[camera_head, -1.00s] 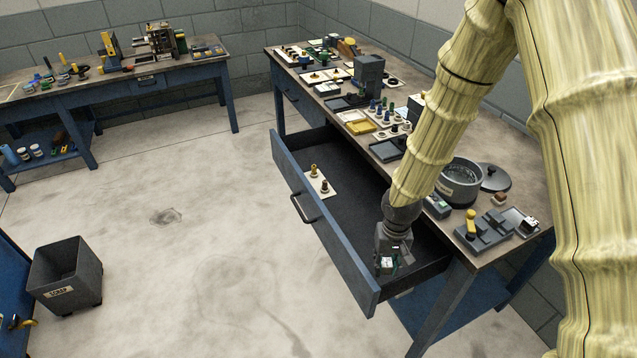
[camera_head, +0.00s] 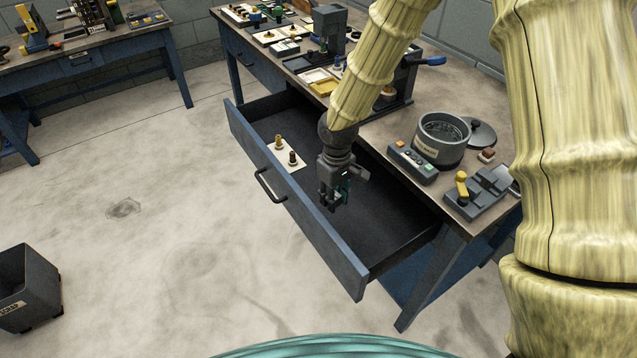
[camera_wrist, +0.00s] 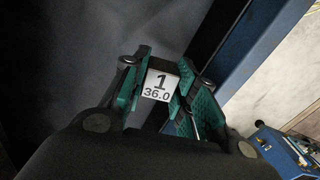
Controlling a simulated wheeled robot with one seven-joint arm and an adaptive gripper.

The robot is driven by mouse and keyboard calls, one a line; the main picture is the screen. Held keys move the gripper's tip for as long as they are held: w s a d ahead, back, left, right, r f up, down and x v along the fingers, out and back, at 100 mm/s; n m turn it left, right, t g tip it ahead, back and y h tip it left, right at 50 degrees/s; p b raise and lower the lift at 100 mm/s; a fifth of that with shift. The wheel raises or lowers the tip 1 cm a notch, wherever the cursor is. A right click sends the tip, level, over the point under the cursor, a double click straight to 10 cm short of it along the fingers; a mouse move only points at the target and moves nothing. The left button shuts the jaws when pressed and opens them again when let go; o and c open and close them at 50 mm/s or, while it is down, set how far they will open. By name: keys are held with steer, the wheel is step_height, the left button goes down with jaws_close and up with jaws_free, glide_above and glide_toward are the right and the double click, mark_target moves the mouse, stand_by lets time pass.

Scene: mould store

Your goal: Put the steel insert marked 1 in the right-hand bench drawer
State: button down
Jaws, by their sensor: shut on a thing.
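My gripper (camera_head: 333,203) hangs over the open bench drawer (camera_head: 385,222), close to the inside of its front panel. In the wrist view my gripper (camera_wrist: 163,88) is shut, with green pads on both sides of the steel insert (camera_wrist: 160,86). The insert's white label reads "1" and "36.0". Its body is dark and mostly hidden between the fingers, and in the head view I cannot make it out clearly. The drawer's dark floor shows beneath, and I cannot tell how far above it the insert is.
A pale plate (camera_head: 286,155) with two brass-coloured pegs lies in the drawer's far end. The rest of the drawer floor looks bare. A round pot (camera_head: 442,140), a button box (camera_head: 412,163) and a grey fixture (camera_head: 478,193) stand on the bench. A scrap bin (camera_head: 27,288) is on the floor.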

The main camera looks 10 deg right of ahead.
steer(key=w+f+n+b, duration=0.1)
steer(key=n+b, duration=0.1)
steer(key=b, duration=0.1)
steer(key=shift+w+f+n, duration=0.1)
steer(key=shift+w+n, duration=0.05)
steer(key=shift+n, duration=0.15)
steer(key=w+f+n+b, duration=0.1)
steer(key=f+n+b, duration=0.2)
steer(key=w+d+f+n+b, duration=0.1)
steer(key=f+n+b, duration=0.1)
steer(key=n+b, duration=0.1)
steer(key=w+d+f+n+b, duration=0.1)
steer(key=f+n+b, duration=0.2)
steer(key=b, duration=0.2)
steer(key=shift+f, duration=0.35)
steer(key=shift+a, duration=0.1)
